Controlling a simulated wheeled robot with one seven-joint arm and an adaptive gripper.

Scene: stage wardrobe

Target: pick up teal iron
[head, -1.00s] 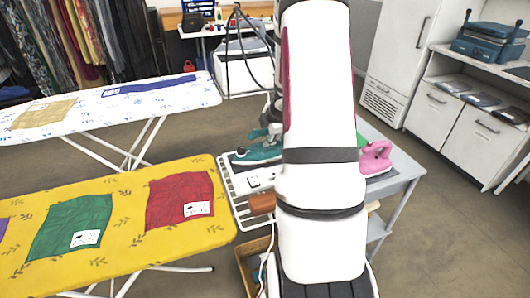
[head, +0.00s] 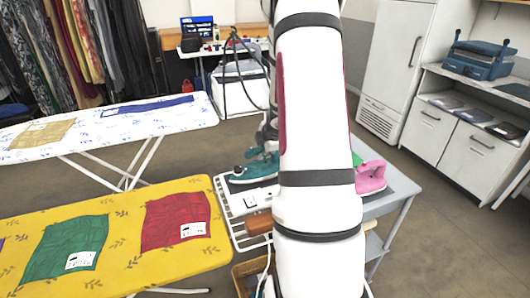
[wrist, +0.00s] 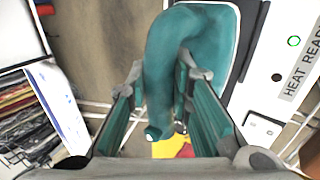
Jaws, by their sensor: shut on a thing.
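The teal iron (head: 255,170) is at the far left part of the grey table, by a white wire rack; my arm partly hides it in the head view. In the wrist view its curved teal handle (wrist: 160,75) runs between the two fingers of my gripper (wrist: 160,120), with its body above. My gripper is shut on the handle. In the head view my gripper is mostly hidden behind my arm. I cannot tell whether the iron's base touches its support.
A pink iron (head: 371,176) stands on the grey table (head: 396,200) right of my arm. A white wire rack (head: 228,208) is at its left. A yellow ironing board (head: 120,222) with coloured cloths is close on the left. A white panel reads "HEAT READY" (wrist: 298,65).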

